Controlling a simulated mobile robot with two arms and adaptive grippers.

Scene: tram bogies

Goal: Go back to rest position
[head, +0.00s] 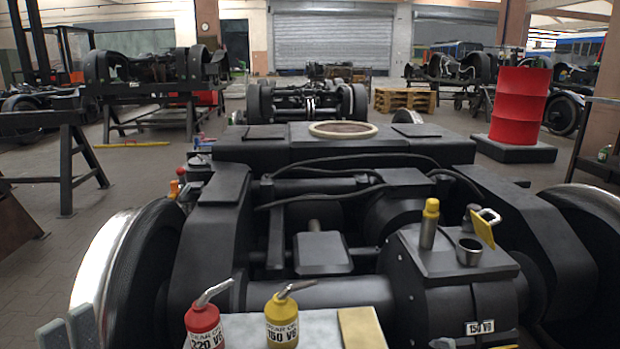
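Two grey finger pads of my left gripper (69,328) show at the bottom left, in front of the bogie's left wheel. There is a gap between them and nothing is seen in it. The rest of this gripper is below the picture edge. My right gripper is not recognisable in view; small pale shapes at the bottom edge right of centre are too cut off to identify. The black bogie (320,252) fills the middle, with a gearbox housing (450,262) at its right.
A red oil bottle (204,324) and a yellow one (282,320) stand on a pale surface in front. A yellow-capped cylinder (429,225), a metal cup (469,251) and a yellow-tagged item (483,228) are on the housing. A red drum (519,105) stands behind right.

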